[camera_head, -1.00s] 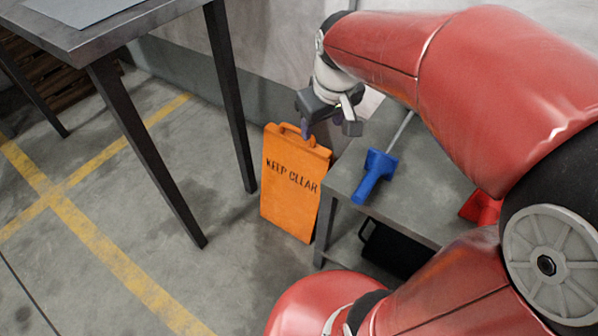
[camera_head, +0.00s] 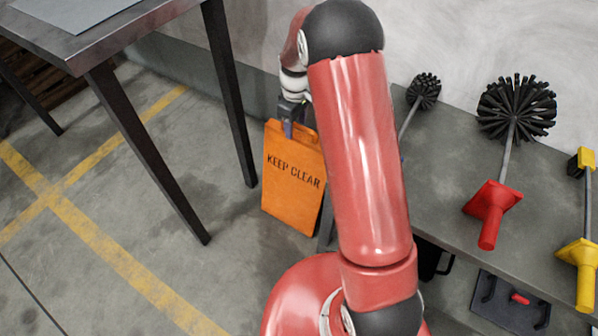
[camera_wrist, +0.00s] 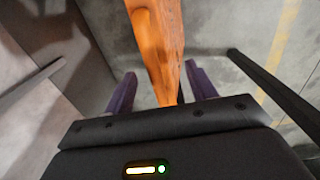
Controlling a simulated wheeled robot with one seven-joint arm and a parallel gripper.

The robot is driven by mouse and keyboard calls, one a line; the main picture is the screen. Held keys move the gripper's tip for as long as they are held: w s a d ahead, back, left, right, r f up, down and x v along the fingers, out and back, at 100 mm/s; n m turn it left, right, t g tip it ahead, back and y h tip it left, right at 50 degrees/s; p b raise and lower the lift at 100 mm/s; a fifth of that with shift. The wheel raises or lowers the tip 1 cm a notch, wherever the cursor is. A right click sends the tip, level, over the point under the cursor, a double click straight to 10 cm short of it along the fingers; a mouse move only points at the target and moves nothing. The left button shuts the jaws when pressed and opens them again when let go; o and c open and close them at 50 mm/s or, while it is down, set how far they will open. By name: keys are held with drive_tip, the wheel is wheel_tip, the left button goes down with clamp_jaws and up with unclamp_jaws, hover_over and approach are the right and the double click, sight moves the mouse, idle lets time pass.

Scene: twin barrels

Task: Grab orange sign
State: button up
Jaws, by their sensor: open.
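The orange sign (camera_head: 292,178) reads "KEEP CLEAR" and stands on the floor beside the grey bench, with its top handle partly hidden by my gripper. My gripper (camera_head: 288,128) is at the sign's top edge, pointing down. In the wrist view, the orange sign (camera_wrist: 158,45) runs between the two purple fingers of my gripper (camera_wrist: 160,92). The fingers are open, with a gap on each side of the sign.
A dark-legged table (camera_head: 95,55) stands left of the sign. The grey bench (camera_head: 440,195) at right holds a red-handled brush (camera_head: 492,212), a yellow-handled brush (camera_head: 581,262) and another dark brush (camera_head: 424,90).

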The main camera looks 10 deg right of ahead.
drive_tip(key=f, duration=0.2)
drive_tip(key=d+f, duration=0.1)
drive_tip(key=f, duration=0.1)
drive_tip(key=shift+s, duration=0.1)
drive_tip(key=shift+f, duration=0.5)
clamp_jaws()
drive_tip(key=shift+r, duration=0.15)
idle(0.7)
